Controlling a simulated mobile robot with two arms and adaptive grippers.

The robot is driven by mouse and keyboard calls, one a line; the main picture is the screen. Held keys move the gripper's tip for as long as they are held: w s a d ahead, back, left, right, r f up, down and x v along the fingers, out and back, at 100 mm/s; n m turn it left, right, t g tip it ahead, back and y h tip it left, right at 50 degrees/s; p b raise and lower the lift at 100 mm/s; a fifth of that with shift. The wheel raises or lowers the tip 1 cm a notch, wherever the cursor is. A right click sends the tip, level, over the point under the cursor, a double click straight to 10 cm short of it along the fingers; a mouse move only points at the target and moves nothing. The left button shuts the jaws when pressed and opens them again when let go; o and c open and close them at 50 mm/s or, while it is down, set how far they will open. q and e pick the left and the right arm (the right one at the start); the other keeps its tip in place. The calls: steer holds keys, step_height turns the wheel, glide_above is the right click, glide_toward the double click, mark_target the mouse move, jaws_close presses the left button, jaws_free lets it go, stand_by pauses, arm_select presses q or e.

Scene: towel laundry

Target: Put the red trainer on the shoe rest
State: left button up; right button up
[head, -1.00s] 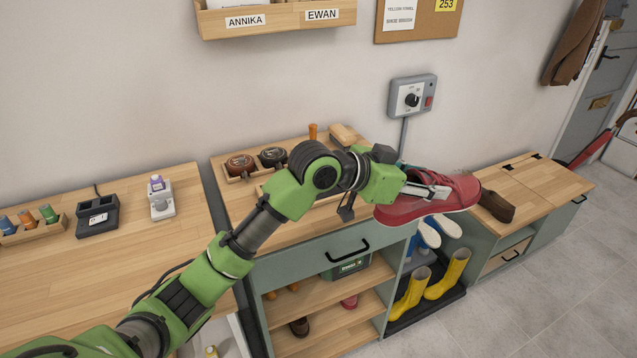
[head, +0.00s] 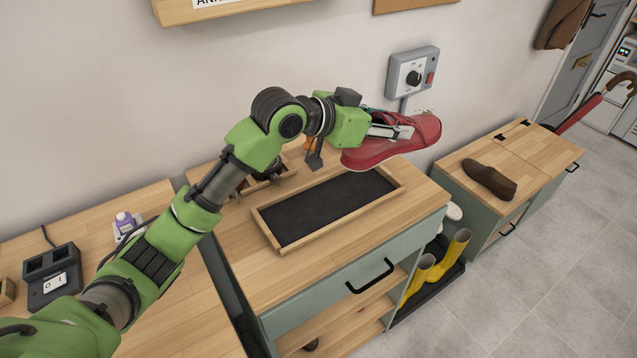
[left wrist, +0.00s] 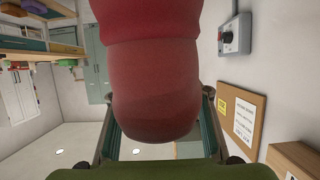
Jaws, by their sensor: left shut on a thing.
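The red trainer (head: 385,153) is in my left gripper (head: 392,131), held in the air with its toe toward the right and its sole down. In the left wrist view the trainer (left wrist: 150,85) fills the middle, between the two fingers. Below and to the left of it, a shallow wooden-framed tray with a dark mat (head: 264,217) lies empty on the cabinet top; it looks like the shoe rest. The trainer is clear above the cabinet, toward the tray's back right. My right gripper is not in view.
Shoe-care tins, partly hidden by my arm, stand behind the tray. A grey switch box (head: 413,73) is on the wall close behind the trainer. A brown shoe (head: 489,180) lies on the bench at right. Yellow boots (head: 449,264) stand below. The cabinet top's front strip is clear.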

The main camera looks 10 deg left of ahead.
arm_select(q)
steer(key=s+a, duration=0.1)
steer(key=s+a+f+p, duration=0.1)
steer(key=a, duration=0.1)
steer(key=shift+s+f, duration=0.15)
steer(key=shift+s, duration=0.15)
steer(key=a, duration=0.1)
steer(key=s+a+f, duration=0.2)
steer(key=a, duration=0.1)
steer(key=shift+p, duration=0.35)
steer(key=a+f, duration=0.1)
steer(key=f, duration=0.1)
steer(key=s+a+f+p, duration=0.1)
steer(key=f, duration=0.2)
steer(key=s+a+f, duration=0.1)
steer(key=a+f, duration=0.1)
steer(key=f, duration=0.1)
steer(key=shift+f, duration=0.4)
steer(key=o, duration=1.4)
steer(key=shift+f, duration=0.15)
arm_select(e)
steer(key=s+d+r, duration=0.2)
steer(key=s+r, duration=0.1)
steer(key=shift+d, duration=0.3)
